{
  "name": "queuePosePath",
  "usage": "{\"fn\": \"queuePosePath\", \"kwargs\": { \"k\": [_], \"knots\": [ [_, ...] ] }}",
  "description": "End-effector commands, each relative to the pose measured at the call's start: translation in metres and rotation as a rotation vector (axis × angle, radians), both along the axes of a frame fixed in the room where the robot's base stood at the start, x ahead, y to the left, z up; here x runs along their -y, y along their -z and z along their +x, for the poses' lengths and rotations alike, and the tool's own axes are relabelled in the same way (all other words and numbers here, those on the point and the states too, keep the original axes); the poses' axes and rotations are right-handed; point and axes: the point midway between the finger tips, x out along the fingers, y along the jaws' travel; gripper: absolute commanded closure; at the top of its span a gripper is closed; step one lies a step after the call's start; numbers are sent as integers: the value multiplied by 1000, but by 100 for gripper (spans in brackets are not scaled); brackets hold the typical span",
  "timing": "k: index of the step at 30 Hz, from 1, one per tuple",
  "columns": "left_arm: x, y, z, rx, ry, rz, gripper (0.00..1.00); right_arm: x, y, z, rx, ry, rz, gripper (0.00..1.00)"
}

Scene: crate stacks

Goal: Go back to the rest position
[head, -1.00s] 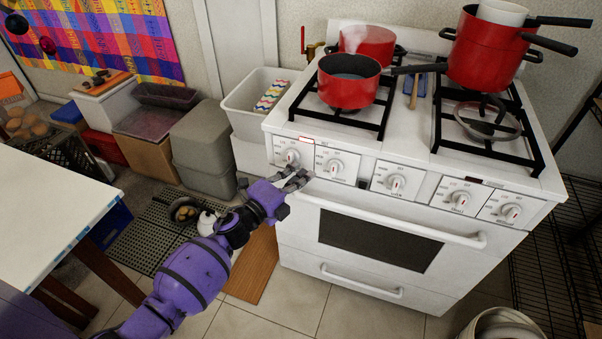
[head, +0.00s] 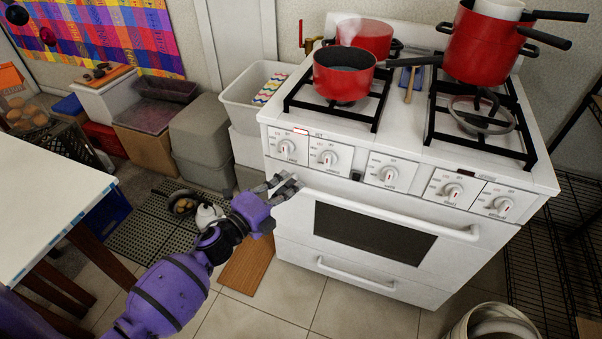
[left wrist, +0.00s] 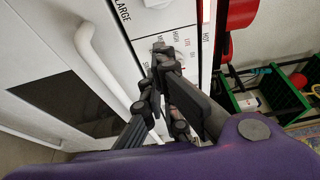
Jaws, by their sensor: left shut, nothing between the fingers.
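My left gripper (head: 284,184) is shut and empty. It is just in front of the white stove (head: 400,285), below the left knobs and near the left end of the oven handle (head: 390,214). The left wrist view also shows the gripper (left wrist: 160,48), its dark fingers in front of the knob panel; I cannot tell if they touch it. The nearest knobs are the leftmost knob (head: 286,147) and the one beside it (head: 329,158). My right gripper is not in view.
A red pot (head: 342,80) and other red pots stand on the burners. A white table (head: 45,200) is at the left. Bins (head: 200,130) line the wall. A pan (head: 182,203) and a white kettle (head: 208,214) are on the floor mat. A round bin (head: 490,320) stands at lower right.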

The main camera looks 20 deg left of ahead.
Motion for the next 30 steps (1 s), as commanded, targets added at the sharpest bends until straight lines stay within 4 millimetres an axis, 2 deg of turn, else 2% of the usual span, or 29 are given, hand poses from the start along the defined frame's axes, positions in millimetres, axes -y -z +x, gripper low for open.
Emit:
{"fn": "queuePosePath", "kwargs": {
  "k": [3, 7, 15, 17, 20, 22, 26, 29, 30],
  "knots": [
    [-5, 1, -17, 0, 2, -2, 100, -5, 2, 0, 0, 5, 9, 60],
    [-8, 0, -25, 0, 2, -2, 100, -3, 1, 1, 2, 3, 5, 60],
    [-11, 0, -26, -10, -8, -20, 100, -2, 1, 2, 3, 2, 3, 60],
    [-18, 1, -23, -34, -40, -67, 100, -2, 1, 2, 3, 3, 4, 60],
    [-24, 0, -21, -98, -118, -231, 100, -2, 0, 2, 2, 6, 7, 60],
    [-28, 13, -39, -194, -198, -396, 100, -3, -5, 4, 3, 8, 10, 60],
    [-30, 46, -92, -387, -351, -675, 100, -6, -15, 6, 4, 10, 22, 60],
    [-25, 72, -143, -530, -467, -859, 100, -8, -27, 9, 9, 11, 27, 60],
    [-21, 80, -167, -588, -517, -933, 100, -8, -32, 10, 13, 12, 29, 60]
  ]
}}
